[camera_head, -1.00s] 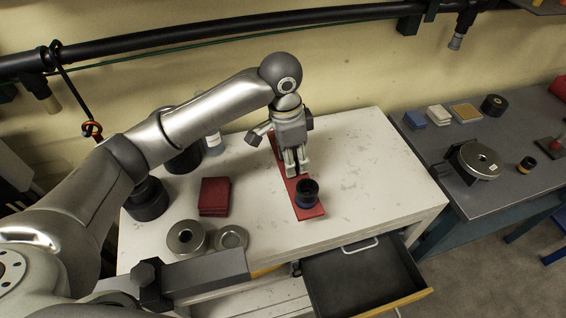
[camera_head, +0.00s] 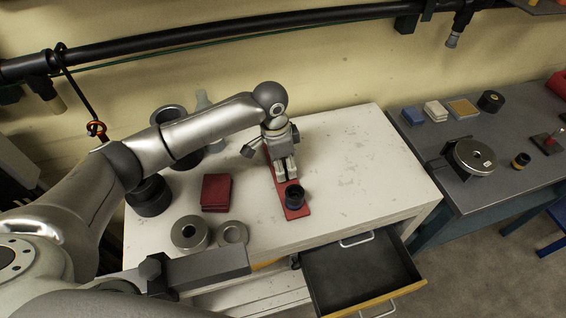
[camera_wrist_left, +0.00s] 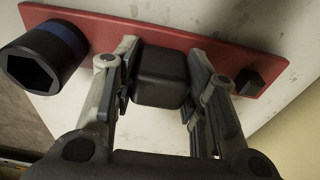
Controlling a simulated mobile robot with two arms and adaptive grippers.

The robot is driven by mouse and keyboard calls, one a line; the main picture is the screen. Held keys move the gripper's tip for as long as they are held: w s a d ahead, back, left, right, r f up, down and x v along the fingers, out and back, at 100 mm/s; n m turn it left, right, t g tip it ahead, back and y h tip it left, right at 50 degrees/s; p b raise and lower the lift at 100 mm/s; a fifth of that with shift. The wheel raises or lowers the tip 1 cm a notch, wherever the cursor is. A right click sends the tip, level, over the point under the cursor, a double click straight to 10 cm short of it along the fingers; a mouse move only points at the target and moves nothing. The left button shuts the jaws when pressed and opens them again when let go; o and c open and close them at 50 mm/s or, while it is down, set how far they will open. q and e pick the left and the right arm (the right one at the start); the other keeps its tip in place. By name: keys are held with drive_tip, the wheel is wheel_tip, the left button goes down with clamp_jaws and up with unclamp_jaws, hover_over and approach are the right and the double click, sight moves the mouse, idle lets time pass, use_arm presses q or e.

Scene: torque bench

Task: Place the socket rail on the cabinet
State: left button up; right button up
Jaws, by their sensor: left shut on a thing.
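The socket rail (camera_head: 297,210) is a long, flat red strip with a large black socket (camera_head: 294,195) at its front end. It lies over the white top of the cabinet (camera_head: 350,170), on it or just above it; I cannot tell which. My left gripper (camera_head: 287,178) points down at the rail. In the left wrist view its fingers (camera_wrist_left: 160,95) stand on both sides of a black block (camera_wrist_left: 160,75) on the rail and are shut on it. A smaller dark block (camera_wrist_left: 249,82) stands near the other end.
Red blocks (camera_head: 216,192), metal rings (camera_head: 190,233) and black cylinders (camera_head: 149,196) stand on the cabinet's left part. Its right part is clear. An open drawer (camera_head: 360,275) juts from the front. A grey bench (camera_head: 430,140) with several items is at right.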

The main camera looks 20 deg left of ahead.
use_arm(q)
drive_tip(key=o, duration=1.1)
drive_tip(key=shift+o, duration=0.2)
drive_tip(key=shift+r, duration=0.1)
wheel_tip(320, 180, up, 12)
drive_tip(key=a+b, duration=0.1)
drive_tip(key=b, duration=0.1)
drive_tip(key=shift+s, duration=0.4)
drive_tip(key=shift+a, duration=0.1)
